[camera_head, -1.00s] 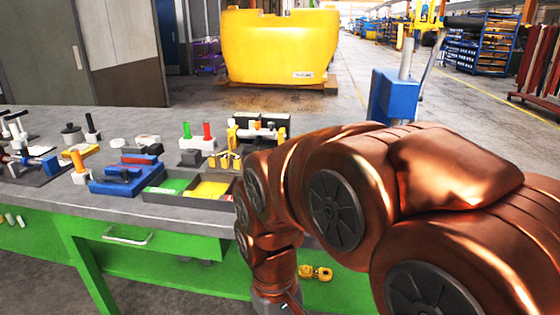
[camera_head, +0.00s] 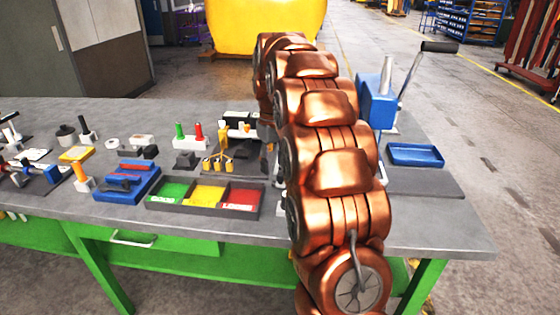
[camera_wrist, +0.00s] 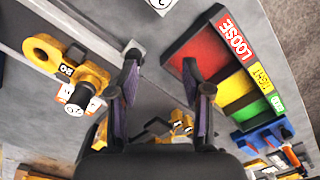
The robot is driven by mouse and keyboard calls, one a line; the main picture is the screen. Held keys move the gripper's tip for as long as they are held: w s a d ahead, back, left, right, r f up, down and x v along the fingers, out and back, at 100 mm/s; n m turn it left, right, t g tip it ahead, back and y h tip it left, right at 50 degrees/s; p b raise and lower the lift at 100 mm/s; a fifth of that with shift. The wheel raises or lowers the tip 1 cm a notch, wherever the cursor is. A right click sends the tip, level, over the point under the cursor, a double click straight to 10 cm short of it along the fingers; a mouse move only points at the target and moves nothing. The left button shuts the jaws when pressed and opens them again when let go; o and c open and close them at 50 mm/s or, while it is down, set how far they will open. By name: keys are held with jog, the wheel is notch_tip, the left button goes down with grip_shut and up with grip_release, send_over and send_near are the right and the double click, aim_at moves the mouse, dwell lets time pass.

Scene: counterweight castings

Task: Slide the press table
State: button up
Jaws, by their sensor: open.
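A blue press (camera_head: 376,106) with a grey post and a black-knobbed lever (camera_head: 440,46) stands at the right of the bench in the head view. My copper arm hides part of its base. I cannot tell which part is its sliding table. In the wrist view a yellow ringed fixture (camera_wrist: 45,47) sits beside a pale straight rail (camera_wrist: 85,28), left of my fingers. My gripper (camera_wrist: 162,66) is open and empty above the grey bench top, between this fixture and the three-colour tray. In the head view my gripper is hidden behind my arm.
The three-part tray (camera_head: 153,203) has green, yellow and red sections. A blue fixture (camera_head: 128,186) stands left of it. A shallow blue tray (camera_head: 415,154) lies right of my arm. Small tools crowd the bench's left and middle. The front right corner (camera_head: 440,235) is clear.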

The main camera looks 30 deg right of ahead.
aim_at(280, 174)
jog(key=w+d, duration=0.1)
jog(key=w+d+r+p, duration=0.1)
jog(key=d, duration=0.1)
jog(key=shift+r, duration=0.15)
jog(key=shift+w+d, duration=0.15)
jog(key=shift+d, duration=0.25)
jog(key=shift+f+p, duration=1)
jog(key=shift+f, duration=2.85)
jog(key=shift+c, duration=0.4)
grip_shut()
